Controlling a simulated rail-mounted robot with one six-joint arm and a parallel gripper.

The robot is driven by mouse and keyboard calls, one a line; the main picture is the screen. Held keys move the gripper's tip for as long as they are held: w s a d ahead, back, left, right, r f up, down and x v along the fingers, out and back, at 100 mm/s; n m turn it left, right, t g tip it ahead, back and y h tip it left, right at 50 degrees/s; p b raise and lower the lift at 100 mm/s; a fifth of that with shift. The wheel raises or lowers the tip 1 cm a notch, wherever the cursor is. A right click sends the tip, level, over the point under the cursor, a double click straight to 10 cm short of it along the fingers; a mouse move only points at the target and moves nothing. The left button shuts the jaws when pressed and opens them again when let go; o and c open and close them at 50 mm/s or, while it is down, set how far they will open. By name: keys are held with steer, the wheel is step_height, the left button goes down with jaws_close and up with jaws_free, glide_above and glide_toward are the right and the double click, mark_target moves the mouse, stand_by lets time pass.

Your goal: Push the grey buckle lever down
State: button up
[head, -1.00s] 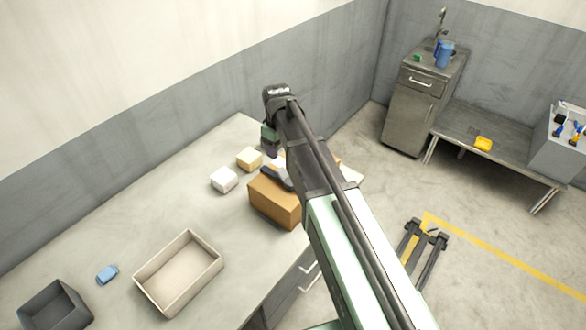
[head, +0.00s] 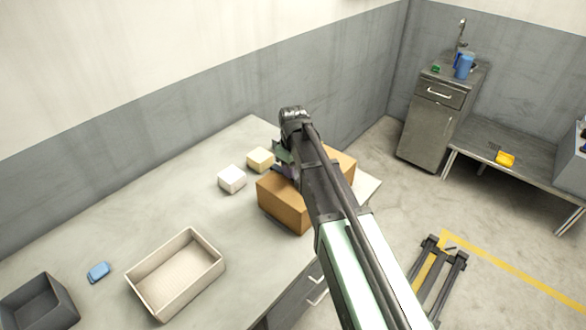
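A brown box (head: 283,204) stands on the worktable, with its right part showing past my arm. My gripper (head: 284,166) is over the left top edge of the box, mostly hidden by my own wrist and arm. I cannot make out the grey buckle lever; the middle of the box top is covered by my arm. Whether the gripper touches anything there, and whether its fingers are apart, I cannot tell.
On the worktable (head: 105,230), a white block (head: 232,179) and a cream block (head: 260,159) sit left of the box. A beige tray (head: 219,268), a blue piece (head: 98,272) and a dark grey bin (head: 70,298) are nearer. Table between is clear.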

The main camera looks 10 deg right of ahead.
steer(key=c, duration=0.4)
steer(key=shift+o, duration=0.2)
steer(key=shift+w+a+f+g+h+b, duration=0.15)
steer(key=shift+w+f+g+h+b, duration=0.2)
steer(key=shift+w+g+h+b, duration=0.2)
steer(key=shift+w+a+f+g+h+b, duration=0.15)
steer(key=shift+f+g+h+b, duration=0.2)
steer(key=shift+g, duration=0.3)
steer(key=shift+g+h+b, duration=0.3)
steer(key=shift+g+b, duration=0.1)
steer(key=shift+g, duration=0.1)
steer(key=shift+r, duration=0.1)
steer(key=shift+s+r, duration=0.1)
steer(key=shift+s, duration=0.15)
steer(key=o, duration=0.9)
steer(key=shift+o, duration=0.2)
